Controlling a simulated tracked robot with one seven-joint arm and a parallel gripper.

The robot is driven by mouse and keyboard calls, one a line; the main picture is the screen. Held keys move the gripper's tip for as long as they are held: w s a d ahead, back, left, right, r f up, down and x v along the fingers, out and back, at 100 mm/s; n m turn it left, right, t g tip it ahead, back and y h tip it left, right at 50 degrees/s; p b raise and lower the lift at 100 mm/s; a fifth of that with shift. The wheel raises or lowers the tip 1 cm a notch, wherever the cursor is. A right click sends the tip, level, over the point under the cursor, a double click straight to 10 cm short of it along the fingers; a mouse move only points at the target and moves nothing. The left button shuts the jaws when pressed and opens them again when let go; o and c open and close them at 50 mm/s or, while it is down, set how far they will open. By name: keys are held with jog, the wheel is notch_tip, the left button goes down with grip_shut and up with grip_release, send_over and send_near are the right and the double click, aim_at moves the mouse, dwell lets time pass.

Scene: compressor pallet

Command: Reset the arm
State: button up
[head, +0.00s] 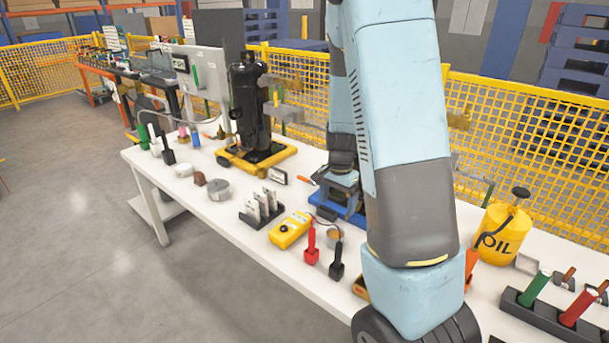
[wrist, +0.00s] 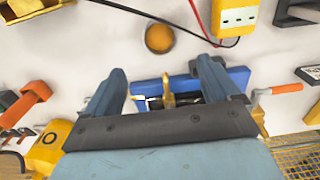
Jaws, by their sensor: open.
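My arm reaches down over the white workbench (head: 225,235), its big blue and grey links filling the middle of the head view. My gripper (wrist: 160,78) is open in the wrist view, its two blue fingers spread apart. It is above a blue tray (wrist: 238,77), and an upright brass-coloured piece (wrist: 168,90) shows between the fingers. I see nothing held. In the head view my gripper (head: 341,182) is partly hidden by my arm, low over the blue tray (head: 325,206).
A yellow meter (head: 290,230) with red and black probes (head: 312,245) lies close by. A black compressor (head: 249,105) stands on a yellow base at the bench's far end. A yellow oil can (head: 500,235) and a tool rack (head: 540,318) are at the right. Yellow mesh fencing (head: 535,145) runs behind.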

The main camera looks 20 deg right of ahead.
jog(key=s+a+r+n+t+y, duration=0.1)
jog(key=s+a+r+n, duration=0.25)
jog(key=r, duration=0.55)
jog(key=s+a+r+n+t, duration=0.2)
jog(key=s+r, duration=0.2)
jog(key=r, duration=0.4)
jog(key=s+a+r+n+t, duration=0.1)
jog(key=s+r+n, duration=0.2)
jog(key=s+r, duration=0.2)
jog(key=s+a+r+n+t+h, duration=0.1)
jog(key=s+a+r+n, duration=0.1)
jog(key=s+r, duration=0.4)
jog(key=shift+s+a+n+t, duration=0.3)
jog(key=shift+s+n, duration=0.15)
jog(key=shift+s, duration=1.15)
